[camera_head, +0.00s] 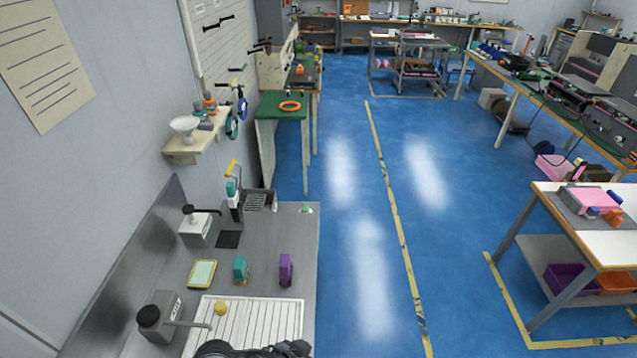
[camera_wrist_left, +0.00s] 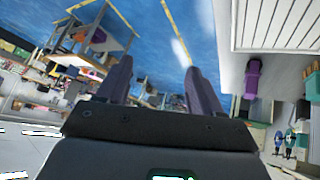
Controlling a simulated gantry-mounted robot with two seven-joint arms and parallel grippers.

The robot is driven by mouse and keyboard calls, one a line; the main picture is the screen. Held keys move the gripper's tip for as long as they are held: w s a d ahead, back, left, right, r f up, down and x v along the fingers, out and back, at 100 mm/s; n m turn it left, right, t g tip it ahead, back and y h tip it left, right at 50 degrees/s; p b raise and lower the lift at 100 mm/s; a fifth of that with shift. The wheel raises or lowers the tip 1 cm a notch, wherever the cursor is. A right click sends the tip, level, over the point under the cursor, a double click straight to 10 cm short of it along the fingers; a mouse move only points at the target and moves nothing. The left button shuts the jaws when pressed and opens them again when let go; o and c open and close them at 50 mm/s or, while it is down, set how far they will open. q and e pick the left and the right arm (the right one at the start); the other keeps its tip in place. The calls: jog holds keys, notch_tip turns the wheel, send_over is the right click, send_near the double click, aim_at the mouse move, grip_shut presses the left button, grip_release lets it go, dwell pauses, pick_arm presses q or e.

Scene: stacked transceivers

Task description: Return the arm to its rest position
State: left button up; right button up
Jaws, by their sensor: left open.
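My left gripper (camera_wrist_left: 160,76) shows in the left wrist view with its two dark fingers spread apart and nothing between them. Past the fingers are blue floor and distant benches. In the head view only a dark part of my own arm shows at the bottom edge, over the front of the white ribbed board; its fingertips cannot be made out. A teal block (camera_head: 240,269) and a purple block (camera_head: 286,270) stand side by side on the grey counter, apart from my arm. The purple block also shows in the left wrist view (camera_wrist_left: 252,80). My right gripper is not seen.
The grey counter (camera_head: 268,232) holds the white ribbed board (camera_head: 262,322), a yellow ball (camera_head: 220,308), a yellow-rimmed tray (camera_head: 202,273), a dark-capped dispenser (camera_head: 160,317) and a smaller one (camera_head: 197,228). The wall closes the left side. Open blue floor (camera_head: 350,260) lies to the right.

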pick_arm(q)
jog(key=s+a+r+n+t+y, duration=0.1)
jog(key=s+a+r+n+t, duration=0.1)
jog(key=s+a+r+t, duration=0.15)
jog(key=s+a+f+n+g+y, duration=0.3)
jog(key=s+a+g+y, duration=0.2)
jog(key=s+a, duration=1.15)
jog(key=s+f+b+x, duration=0.1)
jog(key=s+b+x, duration=0.1)
jog(key=b+x, duration=0.8)
notch_tip(320, 180, up, 22)
jog(key=p, duration=2.1)
jog(key=shift+w+a, duration=0.2)
jog(key=shift+a, duration=0.05)
